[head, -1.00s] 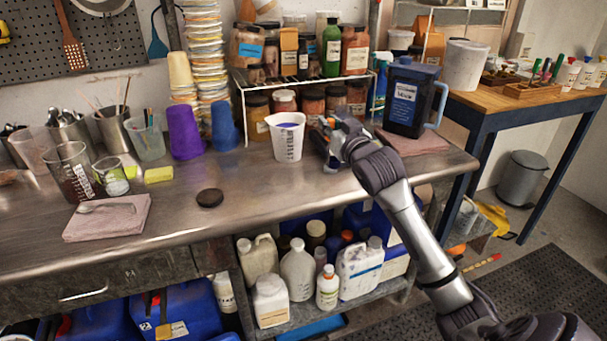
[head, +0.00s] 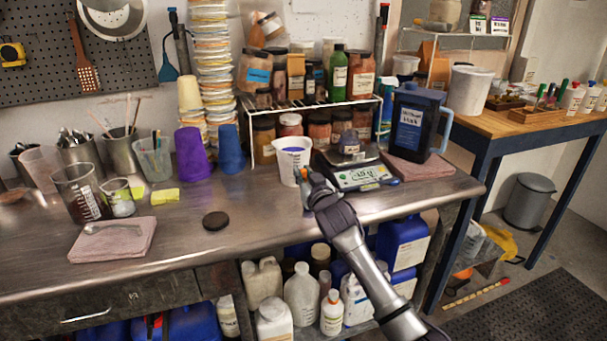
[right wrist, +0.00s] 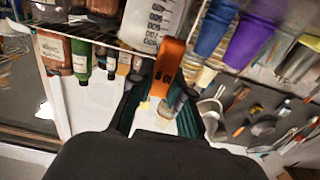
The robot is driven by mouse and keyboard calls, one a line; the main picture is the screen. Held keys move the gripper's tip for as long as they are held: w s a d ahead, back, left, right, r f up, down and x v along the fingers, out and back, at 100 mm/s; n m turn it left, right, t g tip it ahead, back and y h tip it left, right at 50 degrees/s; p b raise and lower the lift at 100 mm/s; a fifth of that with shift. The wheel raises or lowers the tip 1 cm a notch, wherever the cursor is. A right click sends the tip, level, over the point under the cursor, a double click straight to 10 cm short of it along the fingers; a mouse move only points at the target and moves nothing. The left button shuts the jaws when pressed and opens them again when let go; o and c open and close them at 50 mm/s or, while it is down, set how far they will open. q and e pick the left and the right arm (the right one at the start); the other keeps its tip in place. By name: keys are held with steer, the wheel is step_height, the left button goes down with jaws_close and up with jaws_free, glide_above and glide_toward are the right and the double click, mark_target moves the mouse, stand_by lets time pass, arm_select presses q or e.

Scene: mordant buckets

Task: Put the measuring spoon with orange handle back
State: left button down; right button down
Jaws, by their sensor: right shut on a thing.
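The orange handle of the measuring spoon (right wrist: 169,62) is between the fingers of my right gripper (right wrist: 158,105) in the right wrist view. The spoon's bowl cannot be made out. In the head view my right gripper (head: 307,190) is above the metal bench, just in front of the white graduated beaker (head: 290,166). The beaker also shows close by the handle in the right wrist view (right wrist: 152,22). A pink folded cloth (head: 85,247) at the left holds a metallic spoon (head: 112,229). My left gripper is out of view.
A scale (head: 358,178) with a small jar on it stands right of the beaker. A dark pitcher (head: 408,128) stands on a second pink cloth (head: 440,168). A white shelf with jars (head: 337,101) is behind. The bench front around the dark disc (head: 215,221) is mostly clear.

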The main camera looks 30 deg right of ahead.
steer(key=shift+f, duration=0.15)
steer(key=c, duration=1.1)
jaws_free()
steer(key=shift+r, duration=0.25)
steer(key=shift+s+f, duration=0.1)
steer(key=shift+s, duration=0.2)
steer(key=v, duration=1.1)
steer(key=shift+s+b, duration=0.2)
steer(key=shift+b, duration=0.2)
